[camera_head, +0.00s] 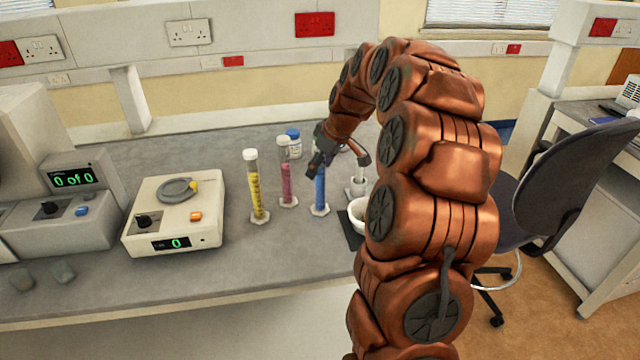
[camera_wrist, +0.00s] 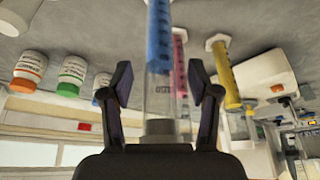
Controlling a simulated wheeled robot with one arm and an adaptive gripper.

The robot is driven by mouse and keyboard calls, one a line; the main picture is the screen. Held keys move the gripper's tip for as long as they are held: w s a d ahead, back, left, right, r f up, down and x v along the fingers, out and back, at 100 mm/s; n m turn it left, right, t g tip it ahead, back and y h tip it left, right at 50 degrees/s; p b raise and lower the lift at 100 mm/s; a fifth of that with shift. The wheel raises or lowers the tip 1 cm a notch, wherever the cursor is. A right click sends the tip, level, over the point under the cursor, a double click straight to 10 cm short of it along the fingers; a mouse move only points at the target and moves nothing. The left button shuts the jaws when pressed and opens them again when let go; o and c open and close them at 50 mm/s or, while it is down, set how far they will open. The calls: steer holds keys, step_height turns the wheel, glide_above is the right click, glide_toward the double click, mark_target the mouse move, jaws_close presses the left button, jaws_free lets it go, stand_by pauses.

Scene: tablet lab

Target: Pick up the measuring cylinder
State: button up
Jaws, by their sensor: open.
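Three measuring cylinders stand on the grey bench: one with blue contents (camera_head: 320,192), one pink (camera_head: 287,185) and one yellow (camera_head: 256,195). My gripper (camera_head: 320,160) is at the upper part of the blue cylinder and hides its top in the head view. In the wrist view, my gripper (camera_wrist: 160,88) is open. The blue cylinder (camera_wrist: 159,40) lies between its fingers, its clear upper part (camera_wrist: 158,100) between the pads with gaps on both sides. The pink cylinder (camera_wrist: 180,65) and yellow cylinder (camera_wrist: 225,75) show beyond, to the right.
A white bowl (camera_head: 357,215) on a dark mat is right of the blue cylinder, partly hidden by my arm. Several bottles, including a green-labelled one (camera_wrist: 72,73), show in the wrist view.

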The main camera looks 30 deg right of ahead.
steer(key=shift+c, duration=0.3)
jaws_close()
stand_by(0.4)
